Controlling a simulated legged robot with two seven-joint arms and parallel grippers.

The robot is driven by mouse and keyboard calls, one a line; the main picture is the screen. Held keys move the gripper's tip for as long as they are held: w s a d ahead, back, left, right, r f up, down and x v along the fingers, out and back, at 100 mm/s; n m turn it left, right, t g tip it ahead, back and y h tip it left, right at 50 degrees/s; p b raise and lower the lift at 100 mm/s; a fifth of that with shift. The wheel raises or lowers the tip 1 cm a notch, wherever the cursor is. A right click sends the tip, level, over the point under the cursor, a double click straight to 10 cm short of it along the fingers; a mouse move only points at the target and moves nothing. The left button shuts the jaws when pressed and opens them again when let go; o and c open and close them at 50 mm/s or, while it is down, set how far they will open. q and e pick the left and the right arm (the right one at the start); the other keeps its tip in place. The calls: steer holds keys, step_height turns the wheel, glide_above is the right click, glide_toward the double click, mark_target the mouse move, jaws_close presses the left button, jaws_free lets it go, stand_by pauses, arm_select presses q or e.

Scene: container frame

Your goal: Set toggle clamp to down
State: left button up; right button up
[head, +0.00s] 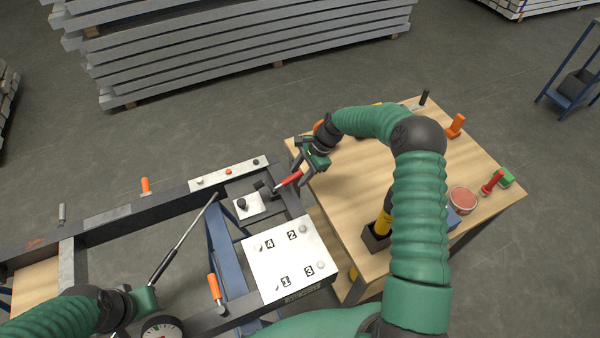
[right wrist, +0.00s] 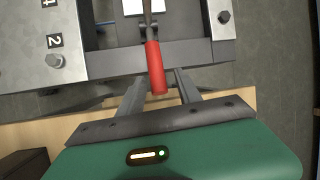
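The toggle clamp sits at the right end of the dark frame, and its red handle (head: 289,179) points up and right toward the wooden table. In the right wrist view the red handle (right wrist: 156,68) extends from a metal lever toward my gripper. My right gripper (head: 302,170) is at the handle's free end. Its two fingers (right wrist: 158,78) stand apart on either side of the handle tip, with gaps visible, so it is open. My left gripper (head: 150,291) is at the lower left, at the black-handled end of a long thin rod (head: 196,221). Its fingers are not clear.
A white plate (head: 285,258) with numbered squares lies beside the clamp. A wooden table (head: 330,215) stands right of the frame, bearing a red-topped round container (head: 463,199) and a red-handled tool (head: 492,182). An orange handle (head: 214,288) stands on the front beam.

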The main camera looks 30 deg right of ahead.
steer(key=shift+d, duration=0.1)
jaws_close()
stand_by(1.1)
